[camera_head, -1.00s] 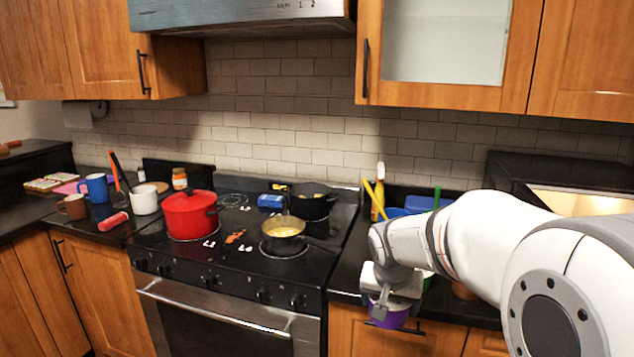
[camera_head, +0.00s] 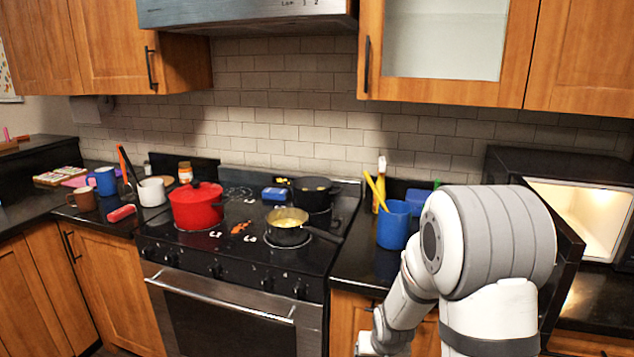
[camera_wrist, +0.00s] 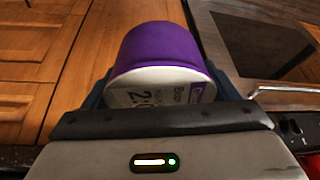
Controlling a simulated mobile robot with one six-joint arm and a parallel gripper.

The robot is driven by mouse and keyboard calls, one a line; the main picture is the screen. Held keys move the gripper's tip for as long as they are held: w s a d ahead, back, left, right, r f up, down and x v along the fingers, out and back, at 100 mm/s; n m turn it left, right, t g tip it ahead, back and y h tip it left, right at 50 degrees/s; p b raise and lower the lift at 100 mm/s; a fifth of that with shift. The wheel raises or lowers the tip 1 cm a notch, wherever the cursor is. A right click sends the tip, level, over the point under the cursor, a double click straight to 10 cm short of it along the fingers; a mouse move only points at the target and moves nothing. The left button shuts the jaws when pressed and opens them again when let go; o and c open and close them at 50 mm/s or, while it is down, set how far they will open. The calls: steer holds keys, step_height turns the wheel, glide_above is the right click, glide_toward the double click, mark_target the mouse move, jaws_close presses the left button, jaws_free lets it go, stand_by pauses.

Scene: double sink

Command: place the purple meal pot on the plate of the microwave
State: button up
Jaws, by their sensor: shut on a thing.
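The purple meal pot (camera_wrist: 158,52) has a purple side and a pale printed face. In the wrist view it sits between the fingers of my gripper (camera_wrist: 165,95), which is shut on it. In the head view the pot and the gripper are hidden behind my arm or below the frame's lower edge. The microwave (camera_head: 596,218) stands on the counter at the right of the head view, open and lit inside. Its dark door (camera_head: 562,262) swings out toward me. The plate inside cannot be made out.
A blue cup (camera_head: 394,226) with utensils stands on the counter between stove and microwave. The stove holds a red pot (camera_head: 197,207) and a pan (camera_head: 288,228). In the wrist view, wooden cabinet fronts (camera_wrist: 38,55) and the oven door (camera_wrist: 265,50) lie beyond the pot.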

steer(key=shift+n, duration=0.4)
steer(key=f, duration=0.2)
steer(key=s+f, duration=0.1)
steer(key=f, duration=0.2)
steer(key=shift+s+d+f, duration=0.2)
steer(key=shift+d+f, duration=0.1)
steer(key=shift+f, duration=0.05)
steer(key=shift+a, duration=0.1)
